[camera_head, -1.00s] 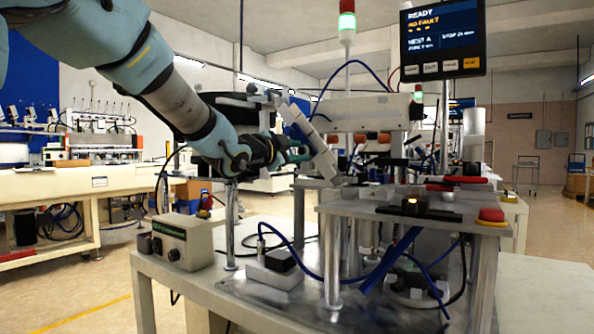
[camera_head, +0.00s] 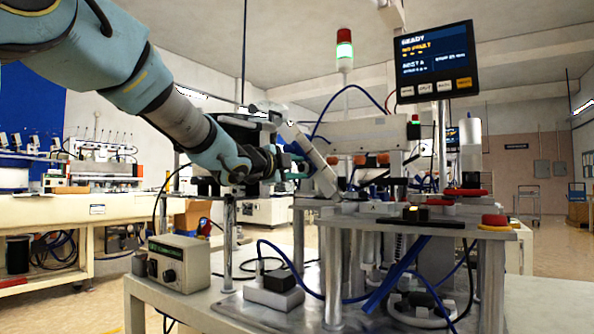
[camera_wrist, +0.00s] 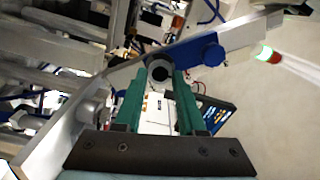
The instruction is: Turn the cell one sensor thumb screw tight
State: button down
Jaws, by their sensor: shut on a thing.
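My gripper (camera_head: 296,162) is at the tilted grey bracket (camera_head: 317,168) over the left end of the raised metal plate. In the wrist view its two green fingers (camera_wrist: 160,80) close on either side of a round grey piece with a dark centre, which I take as the thumb screw (camera_wrist: 159,68). The screw sits against the long grey bracket (camera_wrist: 240,37), which runs diagonally across that view.
The display (camera_head: 434,62) stands on a post at the right. A red button (camera_head: 494,222) is at the plate's right corner. A control box (camera_head: 179,263) and blue cables lie on the lower bench. A metal post (camera_head: 229,230) rises below my arm.

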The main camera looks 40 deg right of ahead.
jog(key=c, duration=0.5)
grip_release()
jog(key=shift+a, duration=0.1)
jog(key=v, duration=1)
jog(key=shift+a, duration=0.3)
jog(key=shift+f, duration=0.1)
